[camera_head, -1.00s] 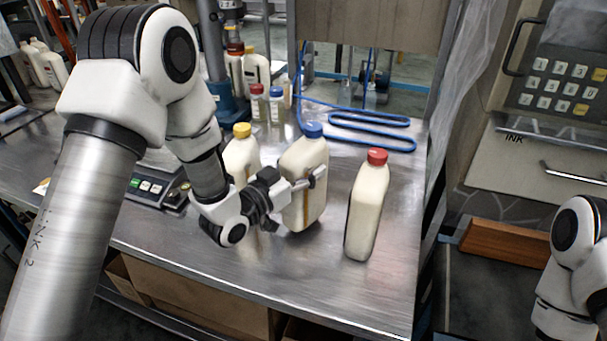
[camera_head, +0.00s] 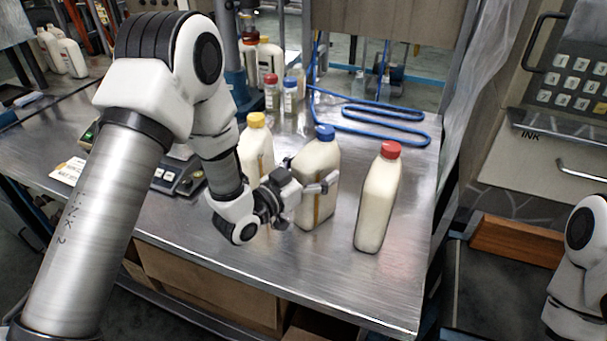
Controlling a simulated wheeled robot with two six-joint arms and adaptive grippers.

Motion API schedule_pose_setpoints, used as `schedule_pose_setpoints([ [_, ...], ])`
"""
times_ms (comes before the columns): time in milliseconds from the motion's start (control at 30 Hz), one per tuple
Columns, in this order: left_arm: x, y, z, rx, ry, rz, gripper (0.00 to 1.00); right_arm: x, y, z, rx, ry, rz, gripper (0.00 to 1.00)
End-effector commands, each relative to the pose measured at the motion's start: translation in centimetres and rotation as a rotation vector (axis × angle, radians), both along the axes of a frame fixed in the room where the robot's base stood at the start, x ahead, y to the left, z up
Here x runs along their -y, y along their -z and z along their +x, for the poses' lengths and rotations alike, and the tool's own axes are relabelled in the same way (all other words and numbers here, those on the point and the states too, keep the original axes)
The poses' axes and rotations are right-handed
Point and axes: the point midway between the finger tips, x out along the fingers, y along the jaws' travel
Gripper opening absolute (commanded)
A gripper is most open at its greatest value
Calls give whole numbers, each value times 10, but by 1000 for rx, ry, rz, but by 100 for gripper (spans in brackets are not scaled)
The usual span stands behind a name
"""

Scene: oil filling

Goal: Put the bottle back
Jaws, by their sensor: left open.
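A milky bottle with a blue cap (camera_head: 322,160) stands upright on the metal table, in the middle. My left gripper (camera_head: 306,192) is open at this bottle, with one finger reaching across its front face; the far finger is mostly hidden, so I cannot tell if they touch it. A bottle with a yellow cap (camera_head: 257,146) stands just left of it, partly hidden by my left arm. A bottle with a red cap (camera_head: 378,203) stands apart to the right, nearer the table's right edge. My right gripper is out of view.
The metal table (camera_head: 330,285) is clear in front of the bottles. A blue hose (camera_head: 380,130) lies behind them, beside small red- and blue-capped bottles (camera_head: 271,94). A scale (camera_head: 175,178) is left, partly behind my arm. A keypad panel (camera_head: 580,85) stands right.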

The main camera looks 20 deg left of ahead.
Motion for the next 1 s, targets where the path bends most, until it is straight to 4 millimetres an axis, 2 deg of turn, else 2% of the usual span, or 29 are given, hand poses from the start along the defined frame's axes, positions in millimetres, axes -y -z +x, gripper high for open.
schedule_pose_setpoints([
  [167,-16,4,-31,-5,-6,-6,89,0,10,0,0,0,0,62],
  [400,-41,3,-87,-2,-6,-10,89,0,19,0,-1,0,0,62],
  [500,-47,2,-99,-3,-5,-6,89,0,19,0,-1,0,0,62],
  [667,-49,2,-107,-1,-1,-2,89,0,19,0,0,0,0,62],
  [1000,-49,2,-107,0,-1,-1,89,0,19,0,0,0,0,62],
])
